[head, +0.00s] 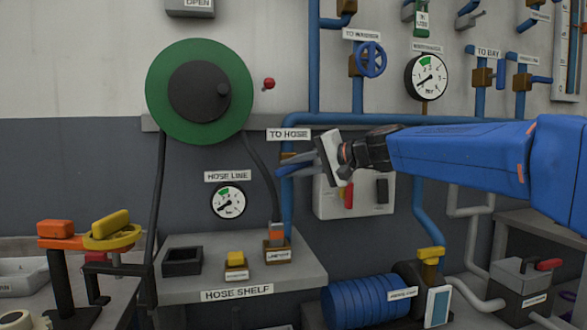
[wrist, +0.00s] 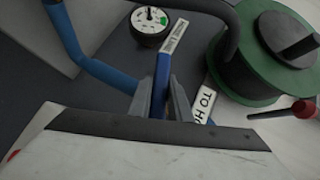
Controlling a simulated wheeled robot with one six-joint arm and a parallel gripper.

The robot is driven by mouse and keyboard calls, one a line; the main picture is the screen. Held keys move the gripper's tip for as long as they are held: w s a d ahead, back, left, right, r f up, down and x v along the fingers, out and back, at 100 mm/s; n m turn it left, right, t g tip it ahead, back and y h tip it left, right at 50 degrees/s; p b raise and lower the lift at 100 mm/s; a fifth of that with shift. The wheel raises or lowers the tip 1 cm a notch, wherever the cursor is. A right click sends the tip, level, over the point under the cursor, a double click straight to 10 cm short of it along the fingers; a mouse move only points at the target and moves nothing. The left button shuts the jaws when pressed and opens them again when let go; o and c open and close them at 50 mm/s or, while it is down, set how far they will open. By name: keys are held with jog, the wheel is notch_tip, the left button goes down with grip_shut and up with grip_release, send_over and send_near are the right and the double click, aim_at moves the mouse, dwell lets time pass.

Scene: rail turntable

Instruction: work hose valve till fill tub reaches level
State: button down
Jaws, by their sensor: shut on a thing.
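The hose valve sits on the blue pipe under the TO HOSE sign (head: 289,135). Its blue lever (wrist: 162,80) stands between my fingers in the wrist view. My gripper (wrist: 163,100) is shut on this lever. In the head view my gripper (head: 287,170) reaches in from the right at the valve, and its fingers partly hide the lever. I cannot make out a fill tub in either view. A hose line gauge (head: 228,202) hangs left of the valve and also shows in the wrist view (wrist: 151,25).
A green hose reel (head: 170,118) is on the wall at the left, with a red knob (head: 269,84) beside it. The hose shelf (head: 205,270) below carries small blocks. A switch box (head: 372,195) is close behind my gripper. A blue motor (head: 355,300) stands low.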

jog(key=n+h, duration=0.3)
jog(key=h, duration=0.1)
jog(key=shift+a+h, duration=0.1)
jog(key=shift+h, duration=0.2)
jog(key=n+h, duration=0.2)
jog(key=h, duration=0.2)
jog(key=shift+f+n, duration=0.1)
jog(key=shift+n, duration=0.2)
dwell(0.4)
jog(key=c, duration=1.6)
grip_release()
jog(key=shift+c, duration=0.2)
jog(key=shift+s, duration=0.1)
jog(key=v, duration=1.7)
jog(key=shift+s, duration=0.3)
jog(key=shift+a, duration=0.15)
